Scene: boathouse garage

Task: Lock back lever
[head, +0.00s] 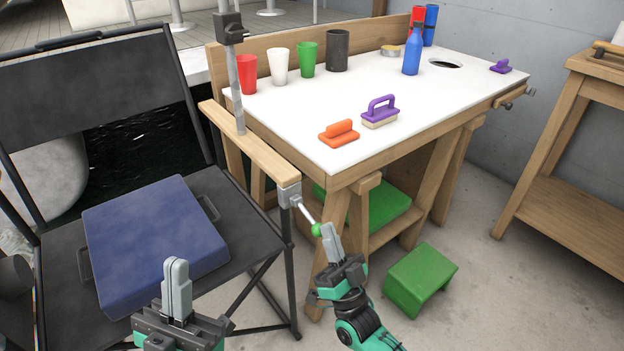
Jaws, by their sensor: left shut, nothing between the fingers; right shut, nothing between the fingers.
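A grey lever (302,208) with a green ball knob (316,230) sticks out from a metal bracket (287,193) at the near end of a wooden rail (250,142). The lever slopes down to the right. My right gripper (328,232) is shut and empty, its fingertips right beside the green knob; I cannot tell whether they touch. My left gripper (176,264) is shut and empty, in front of a blue cushion (150,235). I cannot tell from this view whether the lever is locked.
A black folding chair (95,85) holds the cushion at left. A white-topped workbench (390,145) carries cups, a blue bottle (412,52), an orange float (339,134) and a purple-handled brush (380,112). A green stool (421,279) stands on the floor right of my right gripper.

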